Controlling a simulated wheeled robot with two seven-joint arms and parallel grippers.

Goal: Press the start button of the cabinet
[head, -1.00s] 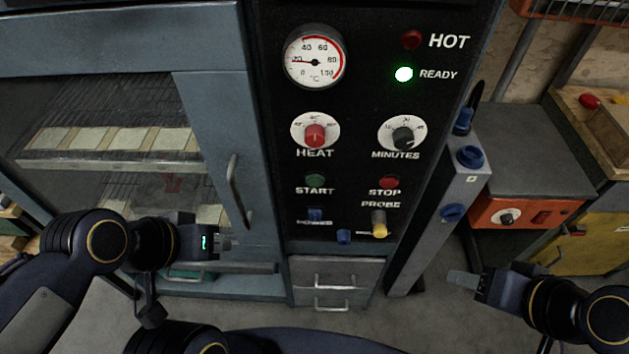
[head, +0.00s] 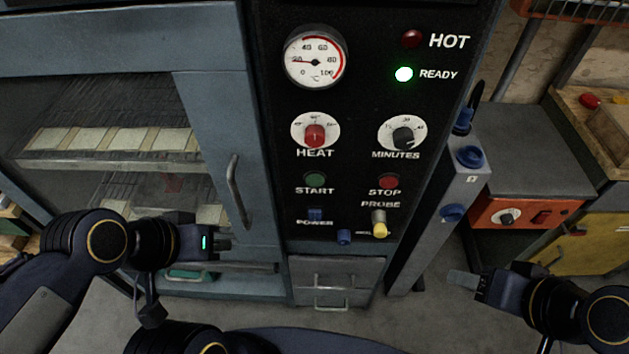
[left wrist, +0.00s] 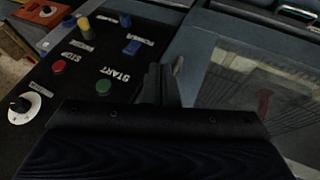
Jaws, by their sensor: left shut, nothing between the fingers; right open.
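The cabinet's black control panel (head: 352,100) stands upright in the middle of the head view. The green start button (head: 316,180) sits above the word START, under the red heat knob (head: 315,136). It also shows in the left wrist view (left wrist: 103,87), left of my fingers. My left gripper (head: 222,245) is shut and empty, below and left of the start button, in front of the cabinet door and apart from the button. My right gripper (head: 463,278) is open and empty at the lower right, away from the panel.
The red stop button (head: 388,181) is right of start. The blue power switch (head: 315,214) and yellow probe plug (head: 380,229) are below. The door handle (head: 238,190) juts out above my left gripper. A grey post (head: 440,215) stands right of the panel. The ready lamp (head: 404,74) glows green.

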